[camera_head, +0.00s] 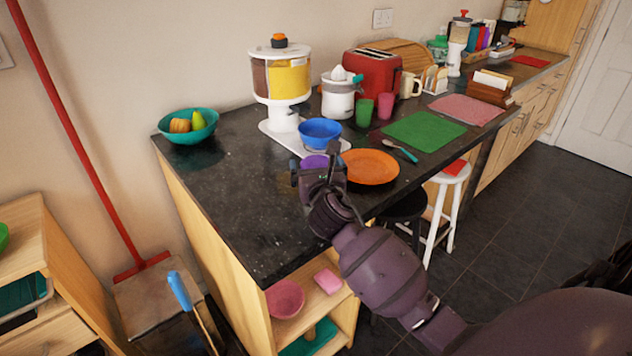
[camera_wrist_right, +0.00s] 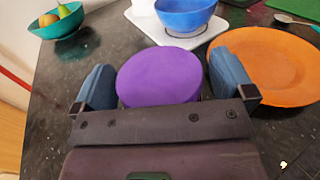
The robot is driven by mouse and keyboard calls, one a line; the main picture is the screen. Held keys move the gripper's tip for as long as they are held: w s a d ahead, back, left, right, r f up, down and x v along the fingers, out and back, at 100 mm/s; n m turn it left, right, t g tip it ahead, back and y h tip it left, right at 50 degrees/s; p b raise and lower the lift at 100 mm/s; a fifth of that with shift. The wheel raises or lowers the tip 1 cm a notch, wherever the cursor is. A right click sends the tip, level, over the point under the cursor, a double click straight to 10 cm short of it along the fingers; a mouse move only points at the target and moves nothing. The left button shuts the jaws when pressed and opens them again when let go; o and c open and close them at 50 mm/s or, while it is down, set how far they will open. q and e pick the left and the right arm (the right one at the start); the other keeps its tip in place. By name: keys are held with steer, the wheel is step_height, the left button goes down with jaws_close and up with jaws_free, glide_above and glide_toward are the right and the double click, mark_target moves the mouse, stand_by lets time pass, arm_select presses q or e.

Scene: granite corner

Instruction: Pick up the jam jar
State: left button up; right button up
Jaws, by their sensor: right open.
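The jam jar appears as a round purple top, seen from above in the right wrist view (camera_wrist_right: 158,76). In the head view a bit of its purple top (camera_head: 314,161) shows behind my right gripper (camera_head: 320,172); its sides are hidden. It stands on the dark counter (camera_head: 235,190), just in front of the white tray. In the wrist view my right gripper's blue fingers (camera_wrist_right: 163,84) are open, one on each side of the purple top, with a narrow gap at the left. Contact at the right cannot be told. My left gripper is not in view.
An orange plate (camera_head: 369,167) lies close to the right of the jar. A blue bowl (camera_head: 320,133) sits behind it on the white tray (camera_head: 275,128), by a cereal dispenser (camera_head: 281,80). A teal fruit bowl (camera_head: 188,128) is at the left corner. The counter's front left is clear.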

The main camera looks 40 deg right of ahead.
steer(key=c, duration=0.9)
steer(key=shift+c, duration=1)
steer(key=shift+r, duration=0.2)
